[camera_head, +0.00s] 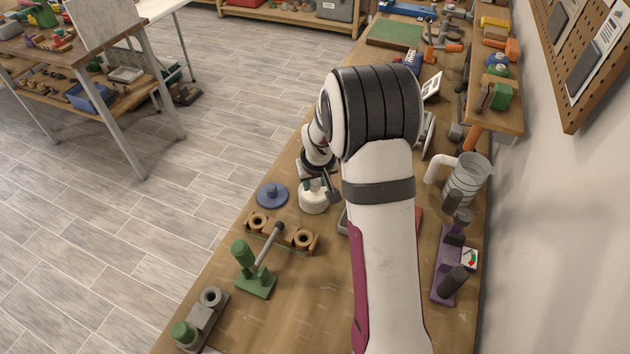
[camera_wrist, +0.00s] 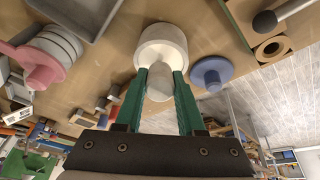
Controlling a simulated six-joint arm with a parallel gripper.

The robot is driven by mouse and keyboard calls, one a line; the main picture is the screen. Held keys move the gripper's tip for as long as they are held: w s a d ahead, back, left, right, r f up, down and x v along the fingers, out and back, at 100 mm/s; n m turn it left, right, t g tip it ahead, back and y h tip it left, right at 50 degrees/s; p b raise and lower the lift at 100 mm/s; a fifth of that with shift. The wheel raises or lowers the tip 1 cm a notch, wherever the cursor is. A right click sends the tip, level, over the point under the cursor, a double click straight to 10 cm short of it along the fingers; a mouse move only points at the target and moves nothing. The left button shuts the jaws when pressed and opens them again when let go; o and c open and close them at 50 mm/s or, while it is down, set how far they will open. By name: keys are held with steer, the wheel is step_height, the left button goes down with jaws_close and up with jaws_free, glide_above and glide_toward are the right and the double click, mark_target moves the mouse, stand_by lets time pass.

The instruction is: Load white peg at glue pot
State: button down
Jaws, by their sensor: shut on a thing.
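The glue pot is a round, pale pot (camera_head: 313,202) on the bench, below my gripper (camera_head: 318,184) in the head view. It also shows in the wrist view (camera_wrist: 165,40), just beyond my fingertips. My gripper's green fingers (camera_wrist: 158,76) are shut on a white peg (camera_wrist: 159,86). The peg's far end lines up with the pot's mouth. I cannot tell whether that end is inside the pot or just above it. A blue disc with a knob (camera_head: 272,194), perhaps a lid, lies left of the pot and also shows in the wrist view (camera_wrist: 211,73).
A wooden block with round sockets (camera_head: 282,236) lies nearer the camera. By it stand a green stand (camera_head: 255,285) and a grey fixture (camera_head: 204,318). A purple rack (camera_head: 445,275) and a ribbed grey jug (camera_head: 467,180) stand at right. My forearm hides the bench's middle.

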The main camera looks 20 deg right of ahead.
steer(key=shift+s+f, duration=0.1)
step_height(320, 180, up, 7)
steer(key=shift+f, duration=0.1)
stand_by(0.6)
stand_by(0.4)
